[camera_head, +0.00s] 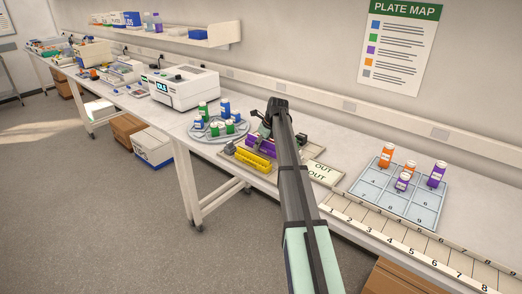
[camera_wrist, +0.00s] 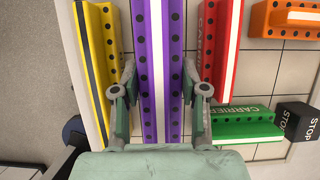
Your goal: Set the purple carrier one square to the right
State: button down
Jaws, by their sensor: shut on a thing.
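The purple carrier (camera_wrist: 150,35) is a long block with a white stripe and rows of dark holes, upright in the middle of the wrist view. My gripper (camera_wrist: 160,85) has one finger on each side of it and is shut on it. In the head view the purple carrier (camera_head: 259,142) shows behind the yellow carrier, partly hidden by my arm. Whether it rests on the board or is raised, I cannot tell. The tiled board (camera_wrist: 265,90) shows square lines to its right.
In the wrist view the yellow carrier (camera_wrist: 98,60) is close on the left and the red carrier (camera_wrist: 222,40) on the right. A green carrier (camera_wrist: 240,128), an orange carrier (camera_wrist: 290,18) and a black STOP block (camera_wrist: 297,121) lie further right. A round rack (camera_head: 213,137) stands left of the board.

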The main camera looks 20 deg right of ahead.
aim_at(266, 140)
jog(key=shift+f+p, duration=0.3)
jog(key=shift+f, duration=1.4)
jog(key=shift+f, duration=0.1)
jog(key=c, duration=0.6)
grip_release()
jog(key=b+v, duration=0.2)
jog(key=v, duration=0.9)
jog(key=shift+s+r, duration=0.15)
jog(key=shift+r, duration=0.45)
